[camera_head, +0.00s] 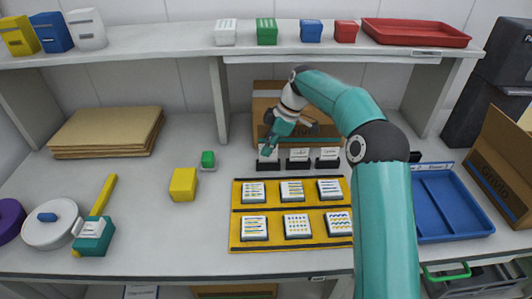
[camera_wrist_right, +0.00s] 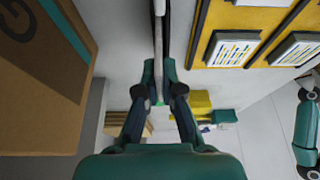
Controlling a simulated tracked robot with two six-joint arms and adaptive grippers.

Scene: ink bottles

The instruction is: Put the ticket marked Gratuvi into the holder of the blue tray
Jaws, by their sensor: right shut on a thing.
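My right gripper (camera_head: 268,148) reaches over the bench to the leftmost of three white cards in black stands and is shut on a thin, pale ticket. In the right wrist view the ticket (camera_wrist_right: 160,45) shows edge-on between the fingertips (camera_wrist_right: 160,98). I cannot read its marking, nor tell whether it is still in its stand (camera_head: 268,166). The other two cards, the middle one (camera_head: 298,154) and the right one (camera_head: 328,154), stand beside it. The blue tray (camera_head: 452,238) lies at the right, with a pale label strip (camera_head: 432,167) along its back edge. My left gripper is not in view.
A yellow mat (camera_head: 240,218) with several patterned tiles lies in front of the stands. A cardboard box (camera_head: 268,98) stands behind them, another (camera_head: 500,165) right of the tray. My right arm crosses between mat and tray.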

